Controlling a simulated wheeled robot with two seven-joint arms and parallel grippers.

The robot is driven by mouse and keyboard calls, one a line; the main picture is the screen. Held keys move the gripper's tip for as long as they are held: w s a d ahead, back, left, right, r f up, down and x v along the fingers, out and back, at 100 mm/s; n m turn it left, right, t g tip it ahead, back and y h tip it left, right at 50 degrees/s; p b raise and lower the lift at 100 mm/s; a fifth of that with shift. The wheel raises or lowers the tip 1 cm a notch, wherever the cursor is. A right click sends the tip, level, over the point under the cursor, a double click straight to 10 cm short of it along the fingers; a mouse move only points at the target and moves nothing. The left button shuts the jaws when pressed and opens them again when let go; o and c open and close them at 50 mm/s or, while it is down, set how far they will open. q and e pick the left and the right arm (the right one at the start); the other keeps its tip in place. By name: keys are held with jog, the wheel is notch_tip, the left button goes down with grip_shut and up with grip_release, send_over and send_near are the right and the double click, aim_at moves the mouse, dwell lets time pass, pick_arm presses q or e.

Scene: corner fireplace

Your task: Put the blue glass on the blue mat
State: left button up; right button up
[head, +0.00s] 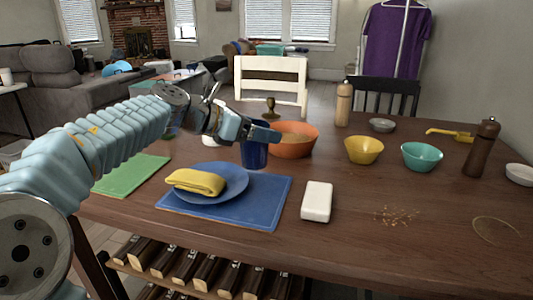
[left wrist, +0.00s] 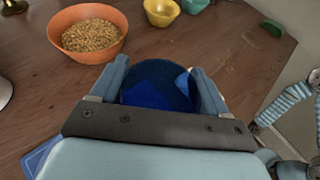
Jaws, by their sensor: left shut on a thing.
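The blue glass (head: 255,155) is upright and dark blue, just past the far edge of the blue mat (head: 270,212). My left gripper (head: 262,134) is shut on the glass near its rim. In the left wrist view the round mouth of the glass (left wrist: 155,82) lies between the two fingers (left wrist: 158,92). I cannot tell whether its base touches the table. A blue plate (head: 235,186) with a folded yellow cloth (head: 196,181) rests on the mat, leaving its right and front parts bare. My right gripper is not clearly seen in either view.
An orange bowl (head: 292,139) of grains stands close right of the glass. A white block (head: 316,201) lies right of the mat and a green mat (head: 133,176) lies left. Yellow (head: 364,150) and teal (head: 421,157) bowls stand further right.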

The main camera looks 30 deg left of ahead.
pick_arm(q)
jog(key=shift+w+f+b, duration=0.15)
jog(key=shift+w+f, duration=0.35)
jog(key=shift+f, duration=0.65)
jog(key=shift+w+f+b, duration=0.2)
jog(key=shift+w+f, duration=0.3)
jog(key=shift+f, duration=0.6)
jog(key=shift+w+f+b, duration=0.15)
jog(key=shift+w+f, duration=0.35)
jog(key=shift+f, duration=0.65)
jog(key=shift+d, duration=0.1)
jog(key=shift+f+b, duration=0.5)
jog(key=shift+f, duration=0.05)
jog(key=o, duration=1.3)
jog(key=shift+r, duration=0.2)
jog(key=shift+r+p, duration=0.55)
jog(key=shift+p, duration=0.1)
jog(key=v, duration=1.2)
jog(key=shift+f, duration=0.15)
